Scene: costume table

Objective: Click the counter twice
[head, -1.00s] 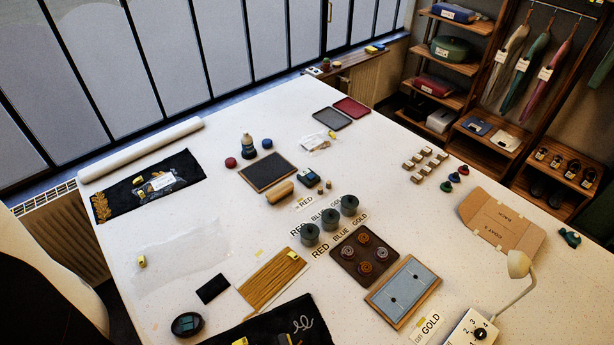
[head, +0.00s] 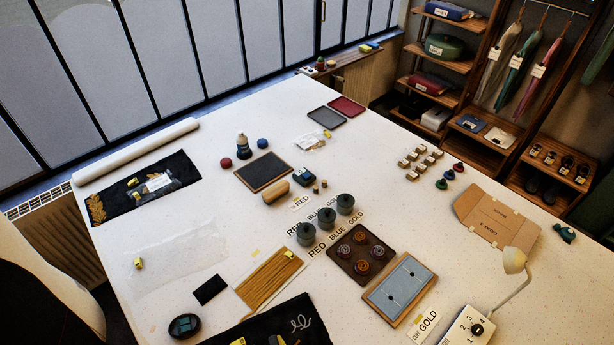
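No object here is clearly legible as a counter. A small blue-and-dark device (head: 303,177) stands near the table's middle, right of the dark board, and may be it. A dark rounded object (head: 185,326) with a teal top lies at the front left and could also be it. Both are too small to read. My gripper is not visible in the head view, so its opening and its place relative to these objects cannot be seen.
The white table (head: 130,310) is crowded. Several dark green pots (head: 325,220) stand by the colour labels. A brown tray (head: 340,262), a blue-grey board (head: 400,290), a lamp (head: 515,260) and a numbered dial box (head: 468,330) lie to the right. A dark board (head: 264,172) lies behind.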

